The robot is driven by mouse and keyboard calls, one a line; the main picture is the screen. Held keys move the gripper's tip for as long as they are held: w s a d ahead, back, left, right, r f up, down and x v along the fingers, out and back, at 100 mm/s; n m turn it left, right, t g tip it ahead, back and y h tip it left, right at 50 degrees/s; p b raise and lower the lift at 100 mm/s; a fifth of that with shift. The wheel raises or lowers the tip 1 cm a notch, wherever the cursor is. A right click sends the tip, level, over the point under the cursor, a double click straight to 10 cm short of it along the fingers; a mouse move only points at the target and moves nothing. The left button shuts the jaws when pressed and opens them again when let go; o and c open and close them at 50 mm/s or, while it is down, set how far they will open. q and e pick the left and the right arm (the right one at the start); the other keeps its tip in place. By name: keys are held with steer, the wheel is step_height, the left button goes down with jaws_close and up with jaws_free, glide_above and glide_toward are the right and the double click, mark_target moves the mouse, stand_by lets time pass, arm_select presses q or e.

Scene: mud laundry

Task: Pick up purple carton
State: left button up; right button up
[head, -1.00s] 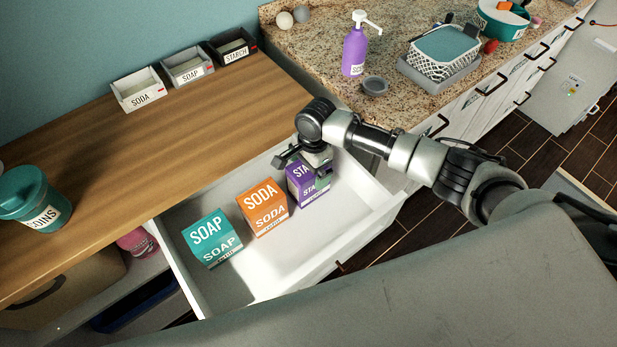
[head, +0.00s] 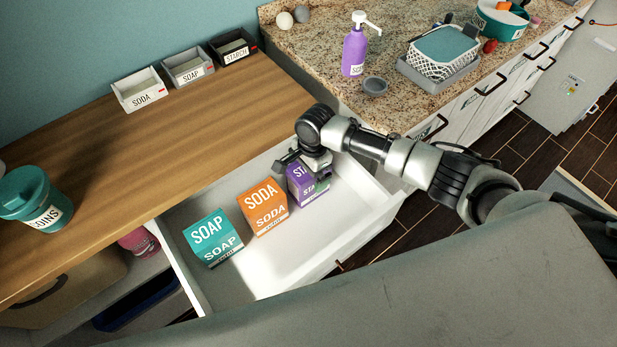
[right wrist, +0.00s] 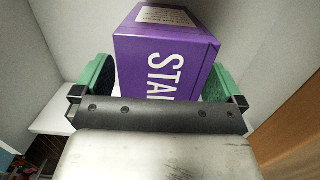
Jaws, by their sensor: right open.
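The purple carton (head: 301,184), lettered "STA…", stands in the open white drawer at the right end of a row of cartons. My right gripper (head: 304,166) is over its top in the head view and hides part of it. In the right wrist view the purple carton (right wrist: 168,50) lies between the two green-padded fingers of my right gripper (right wrist: 158,80). The fingers are open, one on each side of it. My left gripper is out of view.
An orange SODA carton (head: 263,208) and a teal SOAP carton (head: 212,239) stand to the left in the same drawer (head: 290,262). A wooden counter (head: 180,140) is behind, with a granite counter (head: 320,62) at upper right.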

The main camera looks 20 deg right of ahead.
steer(key=c, duration=1.3)
